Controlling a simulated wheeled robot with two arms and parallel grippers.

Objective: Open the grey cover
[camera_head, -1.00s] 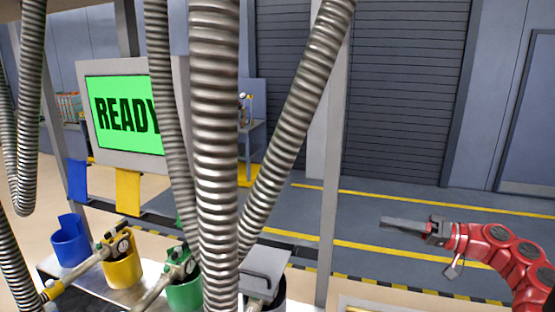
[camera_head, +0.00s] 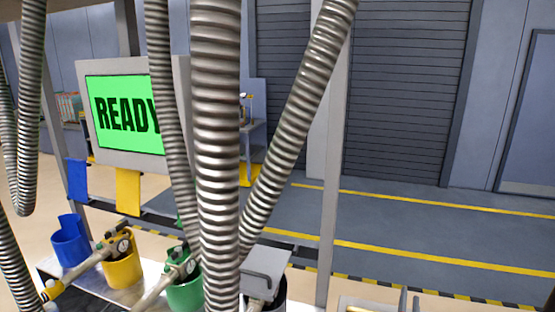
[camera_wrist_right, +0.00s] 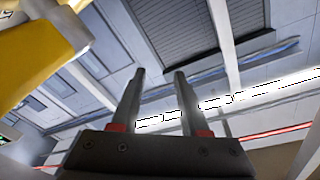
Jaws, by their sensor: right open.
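The grey cover (camera_head: 266,262) is a flat grey plate over a dark holder (camera_head: 279,292) at the bottom centre of the head view. A pale nozzle part shows beneath it, and a thick metal hose partly hides its left side. My right gripper (camera_head: 409,300) shows only as two upright fingertips at the bottom edge, to the right of the cover and apart from it. In the right wrist view its two fingers (camera_wrist_right: 157,103) are spread with nothing between them. My left gripper is not in view.
Blue (camera_head: 70,248), yellow (camera_head: 122,272) and green (camera_head: 184,293) holders stand in a row left of the cover. Thick ribbed hoses (camera_head: 216,130) hang in front. A screen (camera_head: 122,115) reads READY. A grey post (camera_head: 331,200) stands right of the cover. A yellow part (camera_wrist_right: 45,60) shows in the wrist view.

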